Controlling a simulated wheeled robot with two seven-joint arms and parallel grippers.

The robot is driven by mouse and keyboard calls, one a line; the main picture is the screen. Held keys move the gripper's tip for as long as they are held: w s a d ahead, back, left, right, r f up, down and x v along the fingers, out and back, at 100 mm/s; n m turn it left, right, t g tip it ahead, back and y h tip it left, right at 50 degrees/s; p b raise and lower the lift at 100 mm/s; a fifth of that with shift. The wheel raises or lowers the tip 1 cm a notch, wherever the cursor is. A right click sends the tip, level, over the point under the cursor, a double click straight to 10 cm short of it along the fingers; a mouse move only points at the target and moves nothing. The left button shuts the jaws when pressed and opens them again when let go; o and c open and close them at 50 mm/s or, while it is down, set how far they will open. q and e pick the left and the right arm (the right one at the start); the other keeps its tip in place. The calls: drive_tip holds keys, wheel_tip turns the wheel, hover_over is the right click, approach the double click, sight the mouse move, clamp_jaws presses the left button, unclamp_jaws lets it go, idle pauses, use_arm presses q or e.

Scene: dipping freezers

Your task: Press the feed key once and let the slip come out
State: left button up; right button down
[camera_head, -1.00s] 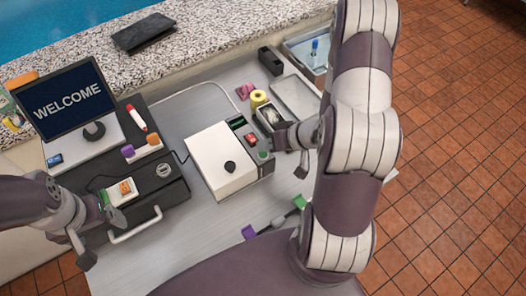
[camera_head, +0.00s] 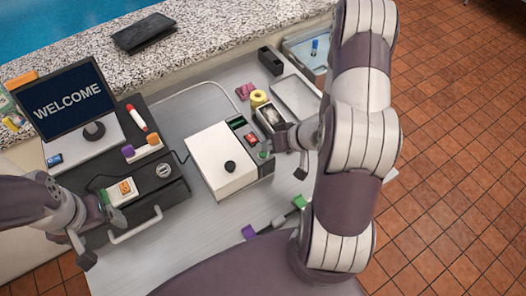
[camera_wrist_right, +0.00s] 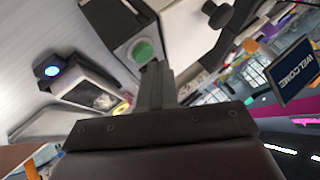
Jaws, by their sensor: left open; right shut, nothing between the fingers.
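The white printer box (camera_head: 220,160) stands on the counter with a black knob on top. Its dark side strip carries a small green display (camera_head: 237,122), a red item (camera_head: 251,138) and a round green key (camera_head: 262,155). No label shows which is the feed key. The green key also shows in the right wrist view (camera_wrist_right: 143,50). My right gripper (camera_head: 277,146) is shut and empty, its tips close beside the green key; contact cannot be told. My left gripper (camera_head: 92,232) is open over the front of the black cash drawer. I see no slip.
A welcome screen (camera_head: 70,98) stands at left on the black drawer (camera_head: 150,190). A yellow roll (camera_head: 259,98), a dark-topped box (camera_head: 270,118) and a grey tray (camera_head: 295,98) lie behind the right gripper. A green-and-purple-ended bar (camera_head: 275,222) lies in front.

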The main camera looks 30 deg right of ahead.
sight(266, 153)
drive_tip(key=shift+f, duration=0.55)
idle(0.5)
drive_tip(key=shift+r, duration=0.1)
drive_tip(key=shift+r+p, duration=0.75)
drive_tip(key=shift+p, duration=0.15)
drive_tip(key=shift+r, duration=0.1)
wheel_tip(266, 153, up, 5)
drive_tip(key=p, duration=0.5)
drive_tip(key=shift+p, duration=0.4)
